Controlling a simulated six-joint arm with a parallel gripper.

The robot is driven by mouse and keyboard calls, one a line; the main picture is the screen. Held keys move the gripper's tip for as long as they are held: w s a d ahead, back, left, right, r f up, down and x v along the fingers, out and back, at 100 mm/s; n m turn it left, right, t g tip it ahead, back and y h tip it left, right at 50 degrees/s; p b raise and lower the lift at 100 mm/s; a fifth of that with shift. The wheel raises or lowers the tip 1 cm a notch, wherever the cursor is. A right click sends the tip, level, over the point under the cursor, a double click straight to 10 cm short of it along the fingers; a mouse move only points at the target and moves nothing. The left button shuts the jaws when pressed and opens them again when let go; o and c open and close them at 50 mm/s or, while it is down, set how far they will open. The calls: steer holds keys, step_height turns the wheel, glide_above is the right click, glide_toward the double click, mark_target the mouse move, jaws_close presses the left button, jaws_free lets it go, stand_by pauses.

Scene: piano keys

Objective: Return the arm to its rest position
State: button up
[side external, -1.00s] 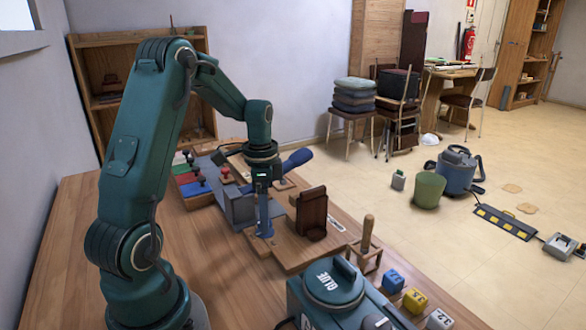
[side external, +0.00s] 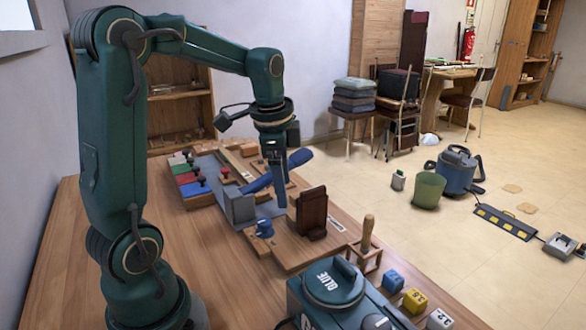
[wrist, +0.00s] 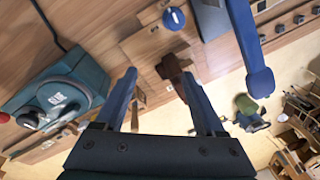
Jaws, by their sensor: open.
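My gripper (side external: 277,190) hangs above the workbench, pointing down, in the side external view. In the wrist view its two blue fingers (wrist: 157,92) stand apart with nothing between them. My arm rises from its base at the left and bends over the bench. A blue knob (side external: 264,228) sits on the wooden board below and left of my gripper; it also shows in the wrist view (wrist: 174,18). A brown wooden block (side external: 311,213) stands upright on the board, right of my gripper. A blue-handled lever (side external: 256,184) lies behind my gripper.
A green glue machine (side external: 331,284) stands at the front of the bench, with blue and yellow weights (side external: 414,300) beside it. A wooden-handled tool (side external: 367,236) stands in a rack. Coloured panels (side external: 190,180) lie at the back. The air above the bench's front left is clear.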

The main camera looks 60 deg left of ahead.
steer(key=s+d+r+n+t+h, duration=0.1)
steer(key=s+d+n+t, duration=0.2)
steer(key=s+d+n, duration=0.3)
steer(key=s+d, duration=0.4)
steer(key=d, duration=0.2)
steer(key=shift+s+d+r+n+t, duration=0.2)
steer(key=shift+d+n+t, duration=0.1)
steer(key=shift+d+t, duration=0.1)
